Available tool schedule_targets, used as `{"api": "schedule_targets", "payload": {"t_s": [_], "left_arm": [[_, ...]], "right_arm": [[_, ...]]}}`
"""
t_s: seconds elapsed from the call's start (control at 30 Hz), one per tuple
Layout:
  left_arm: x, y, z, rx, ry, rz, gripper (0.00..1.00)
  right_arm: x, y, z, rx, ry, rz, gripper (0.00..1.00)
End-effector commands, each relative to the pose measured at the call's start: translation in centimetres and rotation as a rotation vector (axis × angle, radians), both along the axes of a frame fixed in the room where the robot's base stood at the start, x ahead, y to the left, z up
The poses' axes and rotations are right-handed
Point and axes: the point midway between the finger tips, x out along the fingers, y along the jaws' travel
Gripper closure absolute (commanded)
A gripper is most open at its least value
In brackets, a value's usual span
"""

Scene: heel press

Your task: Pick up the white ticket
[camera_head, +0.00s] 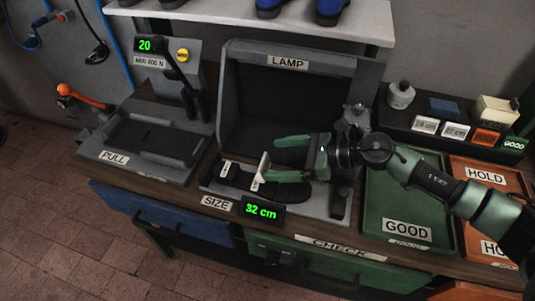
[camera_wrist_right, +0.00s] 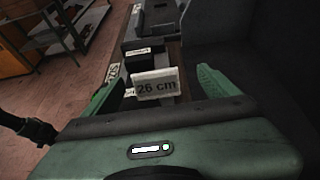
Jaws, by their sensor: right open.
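A white ticket (camera_wrist_right: 155,84) printed "26 cm" shows face-on in the right wrist view, between the two green fingers. In the head view a white upright plate (camera_head: 262,166), seen nearly edge-on, is at the fingertips and seems to be the same ticket. My right gripper (camera_head: 272,160) is open over the size gauge, its fingers pointing left. In the wrist view a gap shows between the ticket and the right finger; whether the left finger touches it I cannot tell. My left gripper is out of view.
The size display (camera_head: 262,211) reads 32 cm. The lamp hood (camera_head: 300,62) stands behind the gripper. The pull press (camera_head: 145,135) is at left. A rack (camera_head: 440,111) with cards, the green GOOD tray (camera_head: 381,195) and orange HOLD trays (camera_head: 512,180) are at right.

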Motion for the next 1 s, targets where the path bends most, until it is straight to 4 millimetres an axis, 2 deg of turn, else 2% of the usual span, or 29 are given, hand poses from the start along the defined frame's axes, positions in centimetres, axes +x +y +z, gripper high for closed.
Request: {"api": "schedule_targets", "payload": {"t_s": [0.17,0.43,0.57,0.7,0.97,1.0], "left_arm": [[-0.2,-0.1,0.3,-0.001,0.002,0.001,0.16],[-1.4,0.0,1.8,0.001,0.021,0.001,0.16],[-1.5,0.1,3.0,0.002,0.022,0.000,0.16],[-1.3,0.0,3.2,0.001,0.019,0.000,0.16],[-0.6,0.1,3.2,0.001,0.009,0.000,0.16],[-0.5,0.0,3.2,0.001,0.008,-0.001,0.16]], "right_arm": [[0.1,0.7,-0.1,0.002,0.001,0.001,0.11],[0.6,3.6,-1.1,0.003,0.003,0.001,0.11],[0.5,5.5,-1.8,0.003,0.004,0.001,0.11],[1.1,6.8,-2.8,0.001,0.001,-0.001,0.11],[1.2,7.2,-3.1,0.001,0.000,0.000,0.11],[1.1,7.2,-3.1,0.001,0.000,0.000,0.14]]}}
